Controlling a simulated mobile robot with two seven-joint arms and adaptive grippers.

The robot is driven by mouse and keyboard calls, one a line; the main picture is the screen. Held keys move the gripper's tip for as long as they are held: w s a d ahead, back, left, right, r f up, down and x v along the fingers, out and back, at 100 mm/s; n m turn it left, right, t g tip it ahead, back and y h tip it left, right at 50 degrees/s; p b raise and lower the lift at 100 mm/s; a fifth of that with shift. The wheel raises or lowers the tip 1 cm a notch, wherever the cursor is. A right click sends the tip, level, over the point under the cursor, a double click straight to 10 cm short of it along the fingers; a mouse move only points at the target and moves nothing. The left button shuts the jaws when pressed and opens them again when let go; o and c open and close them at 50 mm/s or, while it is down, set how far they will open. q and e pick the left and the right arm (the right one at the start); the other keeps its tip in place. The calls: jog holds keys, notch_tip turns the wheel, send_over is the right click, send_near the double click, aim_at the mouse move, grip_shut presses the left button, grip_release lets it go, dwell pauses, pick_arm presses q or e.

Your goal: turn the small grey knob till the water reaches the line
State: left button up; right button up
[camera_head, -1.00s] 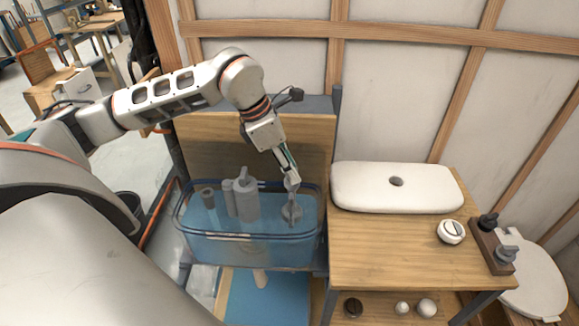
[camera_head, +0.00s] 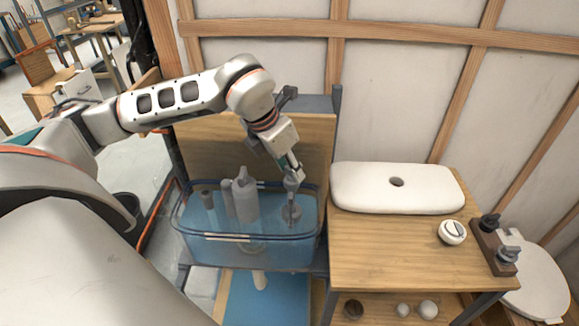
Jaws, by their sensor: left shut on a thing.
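A clear tank (camera_head: 186,229) with a dark rim holds bluish water. A pale line (camera_head: 226,237) runs across its front wall. The exact water level against that line is hard to tell. A grey valve (camera_head: 291,213) stands in the right part of the tank. My left gripper (camera_head: 293,182) comes down from above and is shut at the top of this valve, on the small grey knob, which its fingers mostly hide. A taller grey bottle-shaped column (camera_head: 244,200) stands in the middle of the tank. My right gripper is not in view.
A white tank lid (camera_head: 397,187) with a hole lies on the wooden bench (camera_head: 385,250) at right. A white round dial (camera_head: 452,232) and a dark block with grey handles (camera_head: 494,247) are near its right edge. A wooden board (camera_head: 205,145) stands behind the tank.

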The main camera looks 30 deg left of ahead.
pick_arm(q)
jog(key=o, duration=1.1)
jog(key=shift+r, duration=0.1)
jog(key=v, duration=1.2)
